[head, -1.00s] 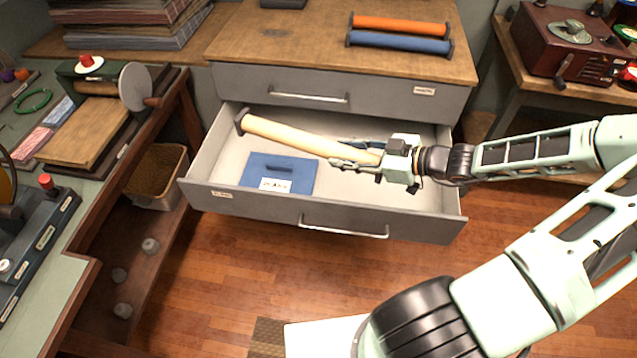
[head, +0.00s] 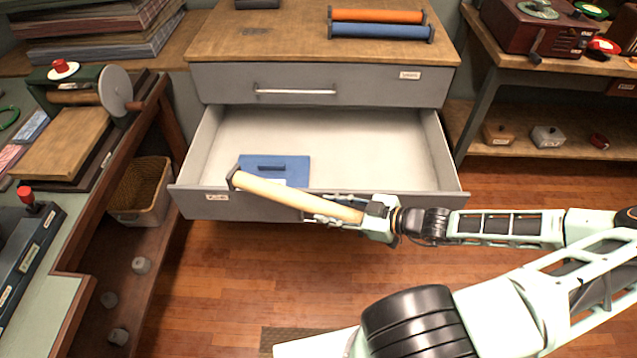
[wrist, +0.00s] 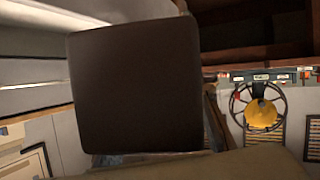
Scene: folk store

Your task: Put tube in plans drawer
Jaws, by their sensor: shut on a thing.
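A cream tube (head: 274,193) with a dark end cap is held in my gripper (head: 325,210) in the head view. The gripper is shut around the tube near its right end. The tube slants down to the right across the front panel of the open lower drawer (head: 410,185). Its left end overlaps the blue folder in the picture. I cannot tell whether the tube touches the drawer front. The drawer's small label is unreadable. In the wrist view, a dark square (wrist: 135,85), apparently an end cap, hides much of the scene.
A blue folder (head: 290,168) lies in the drawer's left front; the rest of its floor is bare. The upper drawer (head: 350,85) is closed. An orange tube (head: 378,16) and a blue tube (head: 380,31) lie on the cabinet top. A workbench stands left, a shelf right.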

